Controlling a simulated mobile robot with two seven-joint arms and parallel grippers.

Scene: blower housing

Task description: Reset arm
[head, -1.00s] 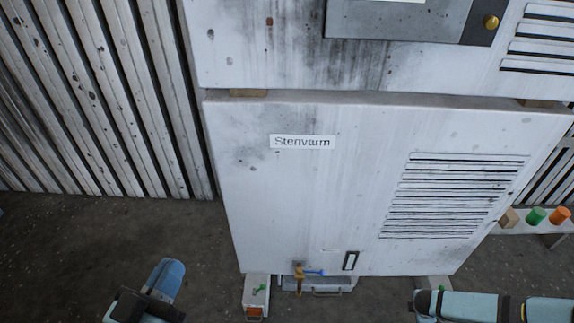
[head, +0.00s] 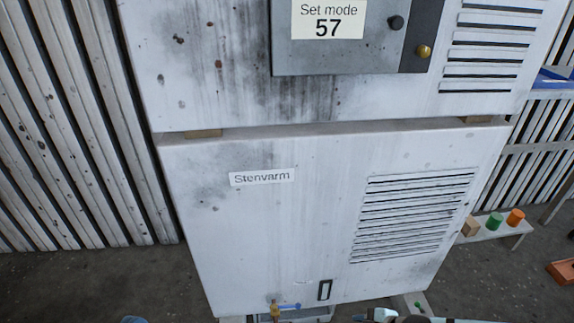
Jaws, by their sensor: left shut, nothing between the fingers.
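A small blue rounded part of my left arm (head: 133,319) shows at the bottom edge, left of the cabinet. The left gripper is shut and empty; its fingers cannot be made out clearly here. Light blue and dark parts of my right arm (head: 450,320) lie along the bottom edge, right of the middle. The right gripper's fingers do not show. Both arms are low, in front of the cabinet's foot, and most of each is cut off by the frame.
A stained white cabinet labelled Stenvarm (head: 262,176) fills the middle. A panel above carries a sign, Set mode 57 (head: 328,19). A low bench (head: 490,234) holds blocks; an orange bin (head: 562,273) is right.

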